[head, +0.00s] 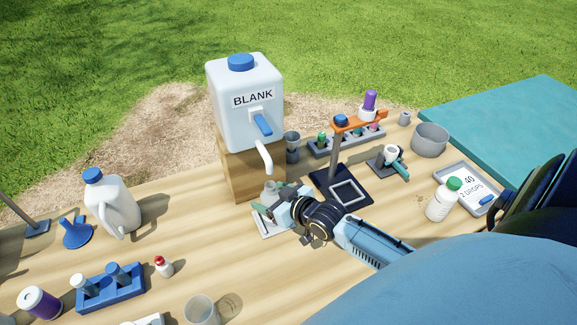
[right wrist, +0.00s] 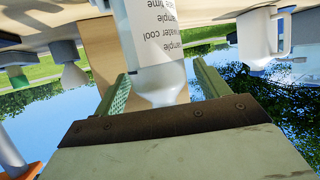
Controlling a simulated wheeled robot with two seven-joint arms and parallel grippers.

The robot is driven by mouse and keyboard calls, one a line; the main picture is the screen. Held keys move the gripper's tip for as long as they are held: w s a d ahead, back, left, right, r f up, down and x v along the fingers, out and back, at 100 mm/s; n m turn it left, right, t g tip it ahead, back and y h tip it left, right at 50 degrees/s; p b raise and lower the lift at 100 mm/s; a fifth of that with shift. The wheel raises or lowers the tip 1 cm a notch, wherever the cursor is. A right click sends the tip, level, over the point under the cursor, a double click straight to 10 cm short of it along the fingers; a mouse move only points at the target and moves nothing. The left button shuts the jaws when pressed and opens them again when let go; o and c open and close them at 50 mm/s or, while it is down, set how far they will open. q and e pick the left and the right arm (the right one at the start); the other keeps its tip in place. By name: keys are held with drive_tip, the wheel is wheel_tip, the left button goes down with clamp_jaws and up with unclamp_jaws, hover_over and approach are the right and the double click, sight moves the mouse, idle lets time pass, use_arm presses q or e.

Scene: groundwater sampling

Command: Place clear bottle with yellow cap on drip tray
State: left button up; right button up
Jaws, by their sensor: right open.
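In the right wrist view the bottle (right wrist: 156,45) shows a white printed label and a clear rounded end. I cannot make out a yellow cap on it. My right gripper (head: 271,201) is open around the bottle, with one green finger on each side. In the right wrist view gaps show between the gripper (right wrist: 162,82) fingers and the bottle. My left gripper is not in view.
The BLANK container (head: 238,118) sits on a wooden block (head: 238,172) just behind. A dark stand with an orange arm (head: 355,122) is close on the right. A white jug (head: 112,205) and blue rack (head: 110,288) are left. The front middle wood is mostly clear.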

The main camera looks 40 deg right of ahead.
drive_tip(key=p+v, duration=0.1)
drive_tip(key=v, duration=0.9)
idle(0.8)
